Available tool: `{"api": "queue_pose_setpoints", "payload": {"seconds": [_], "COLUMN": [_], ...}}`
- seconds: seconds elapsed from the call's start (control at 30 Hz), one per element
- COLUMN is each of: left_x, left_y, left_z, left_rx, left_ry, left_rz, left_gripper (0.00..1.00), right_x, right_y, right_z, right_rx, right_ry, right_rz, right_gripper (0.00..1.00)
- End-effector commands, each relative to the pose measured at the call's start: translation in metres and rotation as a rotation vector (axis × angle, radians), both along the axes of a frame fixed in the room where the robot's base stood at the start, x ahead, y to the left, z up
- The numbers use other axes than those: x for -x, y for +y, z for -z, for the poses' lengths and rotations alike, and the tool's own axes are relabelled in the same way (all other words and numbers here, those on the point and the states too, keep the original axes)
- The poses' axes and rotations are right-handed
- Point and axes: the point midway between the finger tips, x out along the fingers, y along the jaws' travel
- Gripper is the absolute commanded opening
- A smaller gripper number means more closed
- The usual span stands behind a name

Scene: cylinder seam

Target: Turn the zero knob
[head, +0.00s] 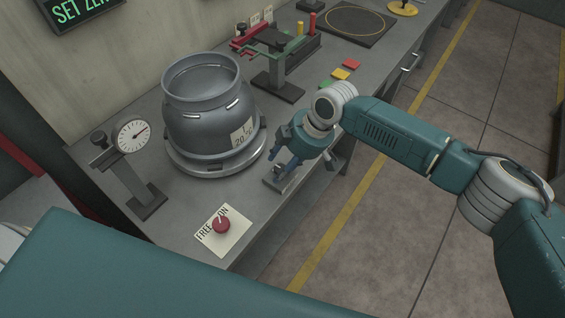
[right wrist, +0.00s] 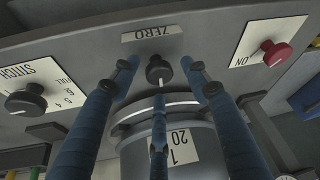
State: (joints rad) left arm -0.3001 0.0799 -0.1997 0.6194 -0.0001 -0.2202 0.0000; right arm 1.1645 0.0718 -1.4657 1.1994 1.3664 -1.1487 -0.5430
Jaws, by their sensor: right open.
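The zero knob (right wrist: 159,70) is a small dark round knob with a pale pointer mark, beside a plate (right wrist: 152,33) reading ZERO. My right gripper (right wrist: 158,80) is open, its blue fingers spread around the knob in the right wrist view. I cannot tell whether any fingertip touches it. In the head view my right gripper (head: 279,166) points down at the bench's front edge and largely hides the knob. My left gripper is not in view.
A grey metal cylinder (head: 190,125) stands on a round base behind the gripper. A red knob (head: 221,225) on a FREE/ON plate and a STITCH knob (right wrist: 25,100) flank the zero knob. A green-lit sign (head: 82,8) hangs at the upper left. Open floor lies right of the bench.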

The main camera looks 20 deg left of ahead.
Motion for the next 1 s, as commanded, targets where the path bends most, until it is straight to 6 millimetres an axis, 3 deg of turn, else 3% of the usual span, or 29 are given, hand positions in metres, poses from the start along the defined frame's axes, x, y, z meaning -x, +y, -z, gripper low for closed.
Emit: {"api": "queue_pose_setpoints", "payload": {"seconds": [0.33,0.57,1.0], "left_x": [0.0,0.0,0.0], "left_y": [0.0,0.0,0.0], "left_z": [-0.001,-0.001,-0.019], "left_rx": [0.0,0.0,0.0], "left_ry": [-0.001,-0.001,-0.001], "left_rz": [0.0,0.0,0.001], "left_gripper": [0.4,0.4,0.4], "right_x": [0.0,0.0,0.003], "right_y": [0.001,0.002,0.003], "right_z": [0.005,0.004,0.0], "right_rx": [0.001,0.0,-0.004], "right_ry": [0.0,0.0,0.003], "right_rz": [0.0,0.0,0.093], "right_gripper": [0.46,0.02,0.02]}}
